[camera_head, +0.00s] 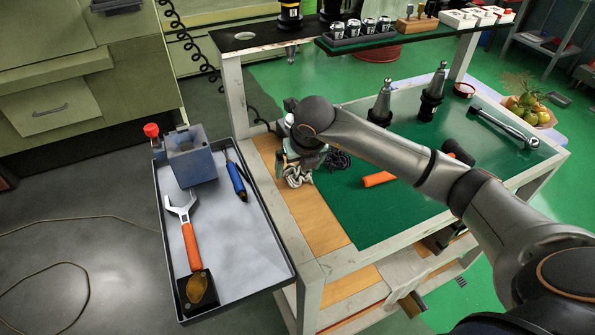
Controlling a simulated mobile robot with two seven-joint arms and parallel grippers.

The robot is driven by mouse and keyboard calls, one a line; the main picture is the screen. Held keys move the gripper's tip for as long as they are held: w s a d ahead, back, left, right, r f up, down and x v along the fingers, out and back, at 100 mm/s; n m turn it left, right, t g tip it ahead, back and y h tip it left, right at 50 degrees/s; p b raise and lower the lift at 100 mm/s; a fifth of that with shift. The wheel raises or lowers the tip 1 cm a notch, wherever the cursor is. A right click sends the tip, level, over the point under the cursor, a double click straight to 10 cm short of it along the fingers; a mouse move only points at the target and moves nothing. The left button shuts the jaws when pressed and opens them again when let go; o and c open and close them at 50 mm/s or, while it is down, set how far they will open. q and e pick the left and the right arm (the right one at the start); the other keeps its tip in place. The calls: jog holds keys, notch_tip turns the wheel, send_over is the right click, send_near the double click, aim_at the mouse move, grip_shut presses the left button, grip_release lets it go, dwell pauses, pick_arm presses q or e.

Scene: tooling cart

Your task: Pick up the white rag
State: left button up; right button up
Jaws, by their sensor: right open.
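The white rag (298,178) is a small crumpled white cloth with dark folds on the wooden strip of the cart top. My right gripper (299,163) is open and points down right above it. Its fingers reach close to the rag, and the wrist and the gripper hide part of it. I cannot tell whether the fingers touch the rag. My left gripper is not in view.
A dark crumpled cloth (339,160) lies just right of the gripper. An orange-handled tool (379,179) lies on the green mat (370,215). Two tool holders (381,103) stand behind my arm. A side tray (246,263) holds a wrench (190,235) and a blue-handled tool (236,179).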

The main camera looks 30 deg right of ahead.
aim_at(296, 165)
jog(key=c, duration=1.2)
jog(key=shift+r, duration=0.15)
jog(key=shift+r, duration=0.3)
notch_tip(296, 165, up, 2)
jog(key=shift+r, duration=0.1)
jog(key=shift+s+a+r, duration=0.65)
jog(key=shift+s+r, duration=1)
jog(key=shift+s, duration=0.6)
jog(key=shift+s+a+r, duration=0.6)
jog(key=shift+s+r, duration=1.05)
jog(key=shift+s, duration=0.6)
jog(key=shift+s+a+r, duration=0.65)
jog(key=shift+s+r, duration=1)
jog(key=shift+s, duration=0.6)
